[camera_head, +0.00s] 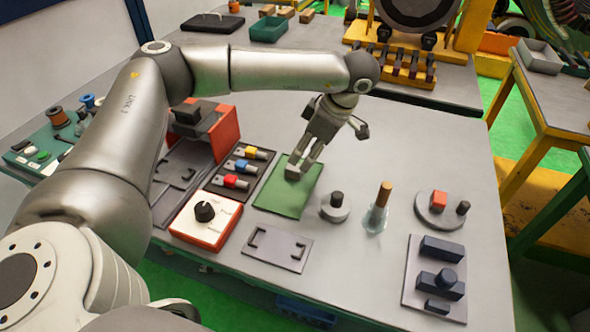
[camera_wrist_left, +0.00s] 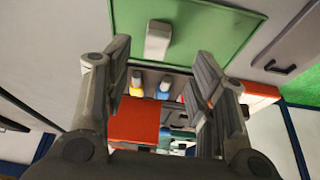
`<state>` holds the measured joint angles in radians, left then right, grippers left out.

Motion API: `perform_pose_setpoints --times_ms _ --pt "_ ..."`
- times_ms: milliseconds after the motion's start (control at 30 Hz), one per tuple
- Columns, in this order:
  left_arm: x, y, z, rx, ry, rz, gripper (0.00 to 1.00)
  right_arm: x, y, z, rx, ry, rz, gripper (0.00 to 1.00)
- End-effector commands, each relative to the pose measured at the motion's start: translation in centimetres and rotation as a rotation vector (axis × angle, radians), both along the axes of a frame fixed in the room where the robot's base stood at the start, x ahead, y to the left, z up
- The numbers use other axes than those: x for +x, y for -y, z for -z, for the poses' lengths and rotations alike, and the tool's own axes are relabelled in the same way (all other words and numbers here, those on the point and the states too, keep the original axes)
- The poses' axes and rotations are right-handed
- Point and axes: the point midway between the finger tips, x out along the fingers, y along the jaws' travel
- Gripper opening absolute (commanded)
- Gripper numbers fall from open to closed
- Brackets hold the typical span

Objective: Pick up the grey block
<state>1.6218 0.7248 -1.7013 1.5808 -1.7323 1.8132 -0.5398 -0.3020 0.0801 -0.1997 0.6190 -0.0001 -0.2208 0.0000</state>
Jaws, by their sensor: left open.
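The grey block (camera_head: 292,173) lies on the green mat (camera_head: 279,200) in the middle of the table. In the left wrist view the block (camera_wrist_left: 158,40) is a pale, rounded bar on the green mat (camera_wrist_left: 215,33). My left gripper (camera_head: 308,159) points down over the mat, close to the block. In the left wrist view the left gripper (camera_wrist_left: 158,75) is open and empty, its two fingers spread apart, with the block beyond the fingertips. The head view does not show clearly how high the fingertips are above the block. My right gripper is not in view.
Left of the mat are a rack of coloured connectors (camera_head: 242,166) and a red-edged knob box (camera_head: 206,217). Right of it stand a small round weight (camera_head: 335,206), a wooden-handled tool (camera_head: 382,196) and a round base with a red cube (camera_head: 438,202). A bracket plate (camera_head: 270,249) lies in front.

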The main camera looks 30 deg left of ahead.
Motion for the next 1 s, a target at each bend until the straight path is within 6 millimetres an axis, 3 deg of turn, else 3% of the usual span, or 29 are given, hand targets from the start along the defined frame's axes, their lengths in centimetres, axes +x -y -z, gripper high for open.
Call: perform_pose_setpoints --times_ms 267,533,833,1000 --pt "-0.2 -1.1 2.1 0.001 -0.001 0.001 0.52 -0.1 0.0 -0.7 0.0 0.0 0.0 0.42" --pt "-0.2 -2.8 5.5 0.002 -0.002 -0.001 0.52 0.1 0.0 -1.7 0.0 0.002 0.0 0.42" --pt "-0.2 -3.0 6.2 0.0 0.0 0.001 0.52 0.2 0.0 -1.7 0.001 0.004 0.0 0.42" --pt "-0.2 -2.9 6.2 0.0 0.0 0.001 0.31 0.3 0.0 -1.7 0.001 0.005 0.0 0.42"
